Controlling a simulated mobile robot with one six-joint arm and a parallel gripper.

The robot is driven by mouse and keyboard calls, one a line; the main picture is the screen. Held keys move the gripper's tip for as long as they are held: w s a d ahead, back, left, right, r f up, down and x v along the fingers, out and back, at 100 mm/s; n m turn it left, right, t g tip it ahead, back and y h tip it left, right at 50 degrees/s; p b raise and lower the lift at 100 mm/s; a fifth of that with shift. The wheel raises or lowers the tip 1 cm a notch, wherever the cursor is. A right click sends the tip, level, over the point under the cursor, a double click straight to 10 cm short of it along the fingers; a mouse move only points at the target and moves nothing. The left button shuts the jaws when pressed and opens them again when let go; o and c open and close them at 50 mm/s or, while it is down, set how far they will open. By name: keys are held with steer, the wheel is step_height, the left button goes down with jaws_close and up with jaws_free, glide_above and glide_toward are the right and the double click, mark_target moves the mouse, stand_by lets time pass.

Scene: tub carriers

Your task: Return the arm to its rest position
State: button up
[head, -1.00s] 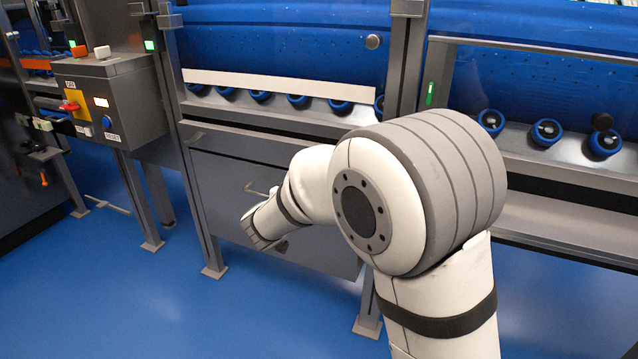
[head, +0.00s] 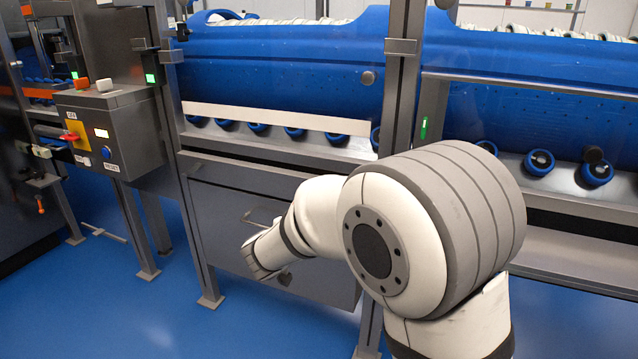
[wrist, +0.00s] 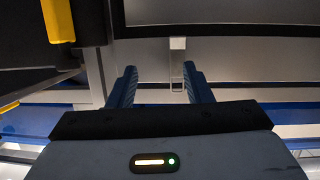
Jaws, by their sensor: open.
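My white arm reaches across the lower middle of the head view, with its large grey-banded joint at the front. The fingers of my gripper are hidden in the head view. In the wrist view my gripper (wrist: 160,88) shows two blue fingers, apart and with nothing between them. A grey cabinet panel with a thin handle (wrist: 177,70) lies beyond the fingers. The handle also shows in the head view (head: 262,219), just above the end of my arm. I cannot tell the exact gap between gripper and panel.
Blue tubs (head: 285,65) lie behind a frame of grey posts (head: 403,80), above a row of blue-rimmed rollers (head: 294,133). A control box (head: 110,125) with a red switch and buttons stands at the left. The blue floor (head: 150,320) is clear at the lower left.

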steer(key=s+d+r+g+h+p, duration=0.1)
steer(key=s+d+r+g+p, duration=0.3)
steer(key=s+d+r+p, duration=0.45)
steer(key=s+d+r+g+p, duration=0.5)
steer(key=s+d+r+p, duration=0.1)
steer(key=d+r+p, duration=0.4)
steer(key=s+r+n+g+y+p, duration=0.2)
steer(key=s+r+n+y+p, duration=0.2)
steer(key=s+r+p, duration=1.1)
steer(key=y+p, duration=0.2)
steer(key=shift+r+y+p, duration=0.3)
steer(key=shift+r+y, duration=0.05)
steer(key=shift+y, duration=0.05)
steer(key=shift+s, duration=0.1)
